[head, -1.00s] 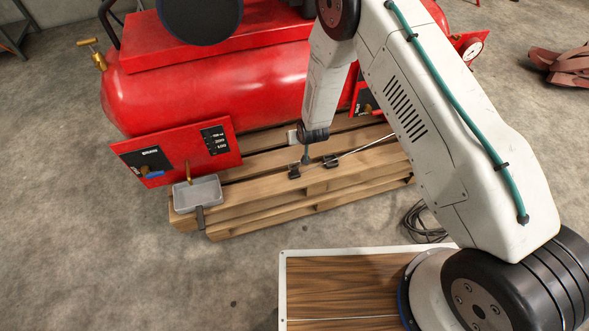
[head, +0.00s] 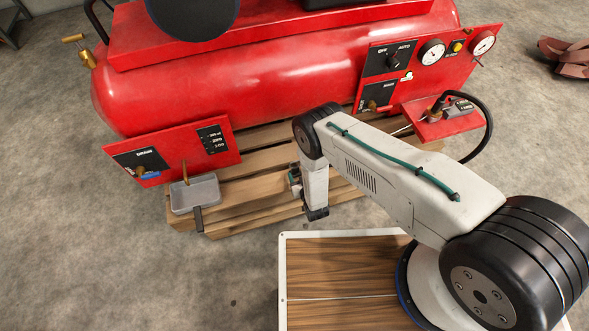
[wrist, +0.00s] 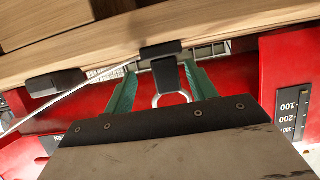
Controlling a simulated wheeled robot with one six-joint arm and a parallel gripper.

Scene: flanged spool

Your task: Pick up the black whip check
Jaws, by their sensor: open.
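In the wrist view, a short black piece with a silver loop at its end, which looks like an end of the black whip check (wrist: 165,76), sits between the green fingers of my gripper (wrist: 166,82). The fingers stand apart on either side of it; I cannot tell whether they touch it. A thin grey cable or rod runs off to the left from near it. In the head view the whip check and my fingers are mostly hidden behind my arm, at the pallet's front.
The wooden pallet (head: 250,207) carries the red compressor tank (head: 290,75). A grey tray (head: 195,193) stands at the pallet's left, below a red drain panel (head: 220,138). A black block (wrist: 55,83) is on the wood in the wrist view.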

